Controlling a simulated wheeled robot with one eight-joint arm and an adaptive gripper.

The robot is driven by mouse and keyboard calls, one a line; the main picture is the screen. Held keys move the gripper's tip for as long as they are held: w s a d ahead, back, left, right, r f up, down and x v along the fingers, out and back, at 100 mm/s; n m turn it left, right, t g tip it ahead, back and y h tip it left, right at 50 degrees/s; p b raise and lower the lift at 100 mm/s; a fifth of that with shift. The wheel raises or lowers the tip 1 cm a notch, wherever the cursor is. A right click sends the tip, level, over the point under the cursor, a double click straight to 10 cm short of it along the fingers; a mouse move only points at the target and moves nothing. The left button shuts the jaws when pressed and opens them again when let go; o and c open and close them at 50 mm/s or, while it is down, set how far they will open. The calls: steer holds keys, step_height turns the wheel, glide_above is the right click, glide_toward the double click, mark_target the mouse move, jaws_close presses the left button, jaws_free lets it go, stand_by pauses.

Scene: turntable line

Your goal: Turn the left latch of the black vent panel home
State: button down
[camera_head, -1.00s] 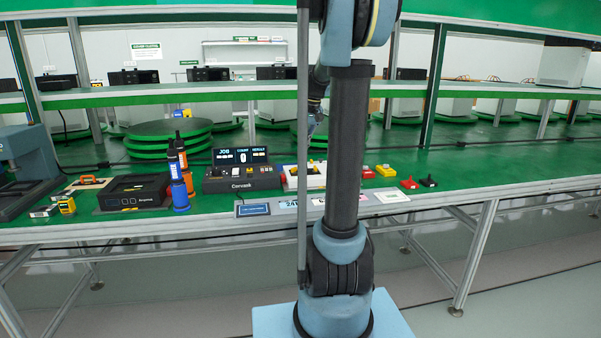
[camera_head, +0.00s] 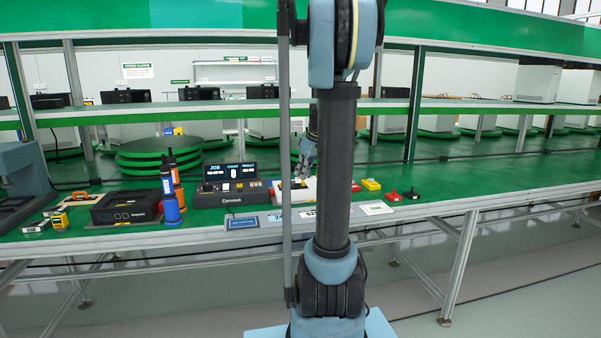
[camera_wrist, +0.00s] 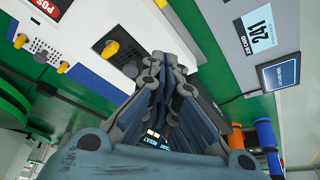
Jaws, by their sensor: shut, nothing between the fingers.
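The white fixture (camera_head: 305,186) stands on the green bench, partly hidden behind my arm. In the wrist view the white fixture (camera_wrist: 85,25) shows a dark perforated patch (camera_wrist: 78,69), perhaps the black vent panel. My gripper (camera_wrist: 168,62) is shut and empty, close to the fixture beside the yellow piece. It also shows in the head view (camera_head: 303,166).
A black console (camera_head: 232,192) with a lit display stands left of the fixture. Blue and orange bottles (camera_head: 171,195) stand farther left. Yellow and red blocks (camera_head: 371,184) lie to the right. The bench is clear farther right.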

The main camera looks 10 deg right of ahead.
mark_target(286, 189)
steer(key=x, duration=0.6)
steer(key=shift+a, duration=0.1)
steer(key=shift+w+a+f, duration=0.25)
steer(key=shift+w+a, duration=0.7)
steer(key=shift+w, duration=0.2)
steer(key=shift+w+a, duration=0.4)
steer(key=shift+w, duration=0.1)
steer(key=shift+a, duration=0.1)
